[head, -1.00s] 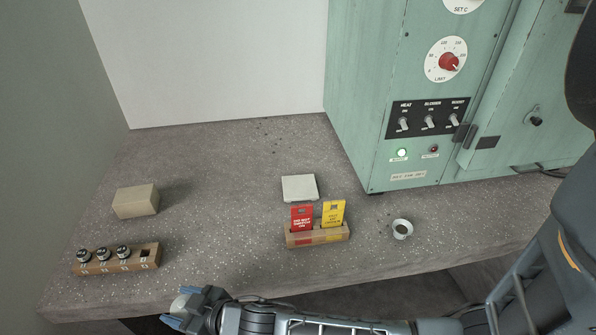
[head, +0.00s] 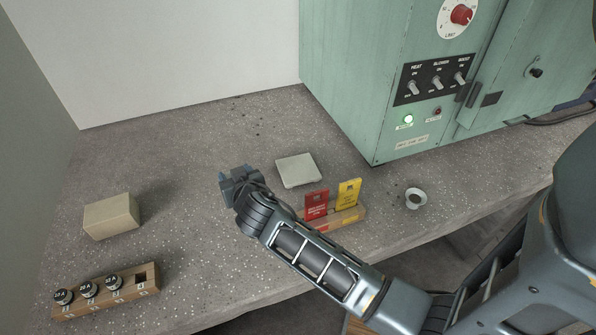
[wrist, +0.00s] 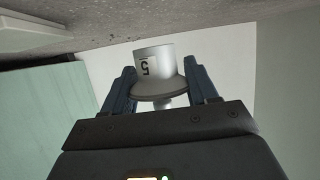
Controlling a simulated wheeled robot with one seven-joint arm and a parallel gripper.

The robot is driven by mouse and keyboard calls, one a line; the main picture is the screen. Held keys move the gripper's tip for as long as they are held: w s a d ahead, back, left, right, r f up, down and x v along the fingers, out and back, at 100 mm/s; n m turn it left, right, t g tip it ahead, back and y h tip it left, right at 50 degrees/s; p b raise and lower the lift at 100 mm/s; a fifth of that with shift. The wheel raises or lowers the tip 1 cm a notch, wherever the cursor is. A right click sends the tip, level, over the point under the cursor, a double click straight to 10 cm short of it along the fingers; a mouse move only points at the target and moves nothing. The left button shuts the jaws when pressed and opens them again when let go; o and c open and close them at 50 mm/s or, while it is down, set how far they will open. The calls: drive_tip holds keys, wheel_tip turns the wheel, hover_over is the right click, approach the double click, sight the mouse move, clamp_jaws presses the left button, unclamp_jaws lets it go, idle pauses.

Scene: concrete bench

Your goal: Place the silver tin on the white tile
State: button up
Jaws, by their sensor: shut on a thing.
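A silver tin (wrist: 153,60), a cylinder with a wider flange, a narrow knob or stem and an upside-down "5" label, is between the fingers of my gripper (wrist: 160,88) in the wrist view. My gripper (head: 232,182) is shut on it. In the head view the tin is not clearly visible at the gripper. The white tile (head: 298,171) lies bare on the bench, to the right of my gripper in the head view. A pale slab at the upper left of the wrist view looks like the same tile (wrist: 28,36).
A wooden holder (head: 345,220) with red and yellow cards stands in front of the tile, partly behind my arm. A small silver round cup (head: 415,198) sits right of it. A beige block (head: 111,216) and fuse rack (head: 108,293) are left. A green cabinet (head: 375,95) stands behind.

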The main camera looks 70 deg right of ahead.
drive_tip(key=s+d+r+m+g+h+b, duration=0.1)
drive_tip(key=s+d+r+m+g+h, duration=0.2)
drive_tip(key=d, duration=1)
drive_tip(key=s+m+g, duration=0.2)
drive_tip(key=s, duration=0.3)
drive_tip(key=shift+d+r+m+b, duration=0.15)
drive_tip(key=shift+d+m+b, duration=0.15)
drive_tip(key=s+d+r+m+g, duration=0.1)
drive_tip(key=s+d+g, duration=0.1)
drive_tip(key=s+d, duration=0.1)
drive_tip(key=s+d+r+m+g+b, duration=0.1)
drive_tip(key=s+d+m+g, duration=0.1)
drive_tip(key=s+d, duration=0.1)
drive_tip(key=s+d+r+m+g+h, duration=0.1)
drive_tip(key=s+d+m+g, duration=0.1)
drive_tip(key=s, duration=0.3)
drive_tip(key=shift+s+d+r, duration=0.25)
drive_tip(key=shift+d+r, duration=0.1)
drive_tip(key=shift+d, duration=0.05)
drive_tip(key=shift+c, duration=0.5)
hover_over(303, 173)
wheel_tip(303, 173, down, 7)
drive_tip(key=shift+a+p, duration=0.1)
drive_tip(key=shift+p, duration=0.25)
drive_tip(key=shift+f, duration=1.95)
drive_tip(key=o, duration=1.4)
